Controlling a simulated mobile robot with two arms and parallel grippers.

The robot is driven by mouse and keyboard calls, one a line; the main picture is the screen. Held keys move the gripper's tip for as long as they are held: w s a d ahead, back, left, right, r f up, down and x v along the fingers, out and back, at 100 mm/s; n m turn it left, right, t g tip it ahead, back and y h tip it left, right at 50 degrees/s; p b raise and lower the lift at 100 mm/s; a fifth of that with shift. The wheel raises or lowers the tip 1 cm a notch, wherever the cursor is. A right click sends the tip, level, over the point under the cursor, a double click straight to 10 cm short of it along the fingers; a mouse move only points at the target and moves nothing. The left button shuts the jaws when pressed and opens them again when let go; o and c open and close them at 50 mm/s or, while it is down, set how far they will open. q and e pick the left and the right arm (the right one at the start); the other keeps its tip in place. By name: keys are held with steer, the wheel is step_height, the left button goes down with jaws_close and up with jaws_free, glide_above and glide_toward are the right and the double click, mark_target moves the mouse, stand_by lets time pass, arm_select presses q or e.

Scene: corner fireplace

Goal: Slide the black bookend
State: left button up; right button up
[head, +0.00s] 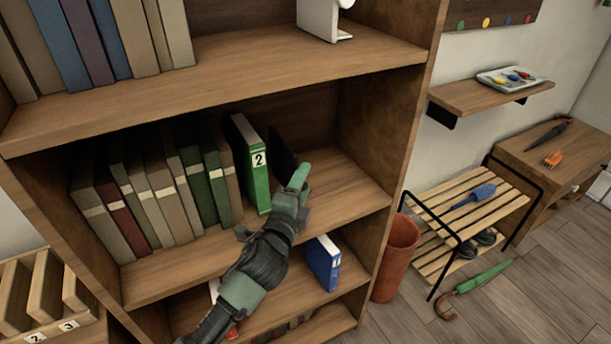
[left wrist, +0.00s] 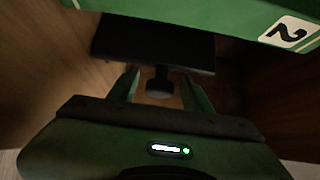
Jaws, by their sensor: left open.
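The black bookend (head: 283,157) stands on the middle shelf, just right of the green binder numbered 2 (head: 250,165). In the left wrist view the bookend (left wrist: 150,42) shows as a dark plate with a short stem and a round knob facing me. My left gripper (head: 299,176) reaches in from the front and partly hides the bookend in the head view. In the left wrist view the left gripper (left wrist: 160,88) is open, with its fingers on either side of the knob. I cannot tell whether they touch it. My right gripper is in neither view.
A row of books (head: 160,190) fills the shelf left of the binder. Right of the bookend the shelf (head: 345,190) is bare up to the side panel (head: 385,130). A blue binder (head: 323,262) stands on the shelf below.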

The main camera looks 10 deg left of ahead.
arm_select(q)
steer(key=shift+w+d+f, duration=0.1)
steer(key=shift+w+d, duration=0.05)
steer(key=shift+w, duration=0.85)
jaws_close()
stand_by(0.7)
